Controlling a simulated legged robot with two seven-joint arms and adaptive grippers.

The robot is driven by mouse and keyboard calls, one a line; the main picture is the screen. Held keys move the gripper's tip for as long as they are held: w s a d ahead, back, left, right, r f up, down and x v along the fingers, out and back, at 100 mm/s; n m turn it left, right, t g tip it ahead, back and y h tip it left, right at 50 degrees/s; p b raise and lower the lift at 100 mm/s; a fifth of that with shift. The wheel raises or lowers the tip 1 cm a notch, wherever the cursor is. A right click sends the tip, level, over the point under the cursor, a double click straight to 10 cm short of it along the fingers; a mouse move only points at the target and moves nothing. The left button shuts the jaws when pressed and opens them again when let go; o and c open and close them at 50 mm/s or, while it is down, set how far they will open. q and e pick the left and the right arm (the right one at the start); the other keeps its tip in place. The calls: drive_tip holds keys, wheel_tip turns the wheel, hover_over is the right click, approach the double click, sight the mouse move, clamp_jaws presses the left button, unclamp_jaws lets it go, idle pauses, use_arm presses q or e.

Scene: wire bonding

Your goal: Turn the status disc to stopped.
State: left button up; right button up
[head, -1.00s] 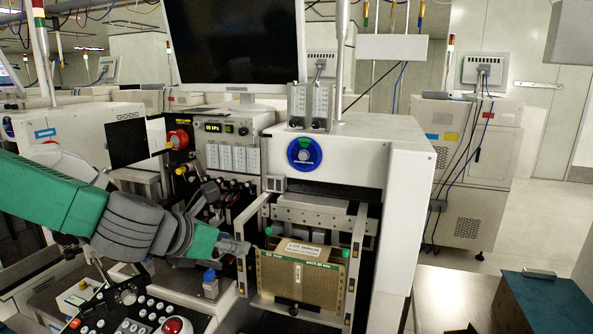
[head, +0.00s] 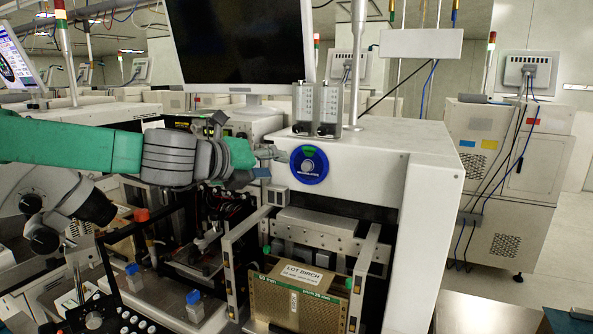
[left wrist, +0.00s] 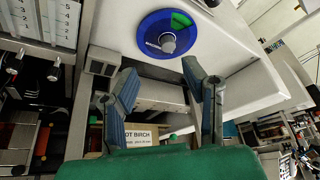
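The status disc (head: 309,165) is a round blue dial on the white front of the machine, with a green wedge at its top and a grey knob in its middle. Lettering below the knob is too small to read. My left gripper (head: 270,160) is just left of the disc, apart from it. In the left wrist view the disc (left wrist: 153,30) lies beyond the fingertips, its green wedge at the upper right. The left gripper (left wrist: 160,82) is open there, with nothing between its fingers. My right gripper is not in view.
Two small gauges (head: 317,108) stand on the machine top above the disc, near a dark monitor (head: 245,45). A small grey switch box (head: 277,192) sits below left of the disc. A brown lot magazine (head: 300,295) is lower down. The white front right of the disc is clear.

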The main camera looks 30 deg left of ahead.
sight(304, 169)
use_arm(q)
drive_tip(key=w+d, duration=0.1)
drive_tip(key=w, duration=0.1)
drive_tip(key=w+d+f, duration=0.1)
drive_tip(key=w, duration=0.1)
drive_tip(key=w+d, duration=0.2)
drive_tip(key=shift+w+f, duration=0.1)
drive_tip(key=shift+f, duration=0.05)
drive_tip(key=shift+w+f, duration=0.1)
drive_tip(key=shift+w, duration=0.3)
drive_tip(key=shift+w+a+f, duration=0.35)
drive_tip(key=shift+w+a, duration=0.1)
drive_tip(key=shift+a, duration=0.5)
drive_tip(key=shift+d, duration=0.25)
drive_tip(key=c, duration=0.6)
drive_tip(key=shift+d, duration=0.35)
clamp_jaws()
drive_tip(key=shift+s+d, duration=0.1)
drive_tip(key=shift+d, duration=0.05)
drive_tip(key=shift+a+f+m, duration=0.1)
drive_tip(key=shift+a+m, duration=0.15)
drive_tip(key=shift+m, duration=0.05)
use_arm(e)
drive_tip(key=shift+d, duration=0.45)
